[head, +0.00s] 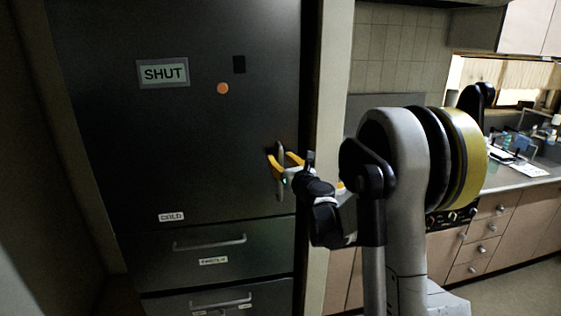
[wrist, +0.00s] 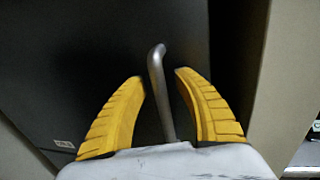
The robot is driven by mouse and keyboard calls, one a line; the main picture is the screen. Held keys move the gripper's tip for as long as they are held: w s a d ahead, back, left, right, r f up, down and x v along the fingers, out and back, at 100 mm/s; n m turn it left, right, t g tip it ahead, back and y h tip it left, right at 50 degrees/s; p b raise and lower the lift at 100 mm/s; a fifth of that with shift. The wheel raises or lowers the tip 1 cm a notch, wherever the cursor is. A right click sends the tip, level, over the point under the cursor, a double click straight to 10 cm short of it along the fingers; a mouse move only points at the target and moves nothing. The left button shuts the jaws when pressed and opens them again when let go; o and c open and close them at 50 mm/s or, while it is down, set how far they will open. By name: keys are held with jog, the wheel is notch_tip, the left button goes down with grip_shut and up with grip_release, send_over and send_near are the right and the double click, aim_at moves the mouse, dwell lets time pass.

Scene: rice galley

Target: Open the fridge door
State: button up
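The dark fridge door (head: 180,130) fills the left half of the head view, and it is closed flush in its frame. It bears a "SHUT" sign (head: 163,73). Its grey vertical handle (head: 280,190) is near the right edge of the door. My gripper (head: 283,165) is at the handle with its yellow fingers apart. In the wrist view the handle (wrist: 159,80) stands between the two open fingers (wrist: 160,85), with a gap visible on each side. The handle's lower end is hidden behind the gripper's pale body.
Two drawers with horizontal handles (head: 210,242) are below the door. A pale wall post (head: 329,120) stands right of the fridge. A counter (head: 510,180) with drawers and small items is at the right. Some floor shows at the lower right.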

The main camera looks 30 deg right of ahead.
grip_shut()
jog(key=shift+s, duration=0.1)
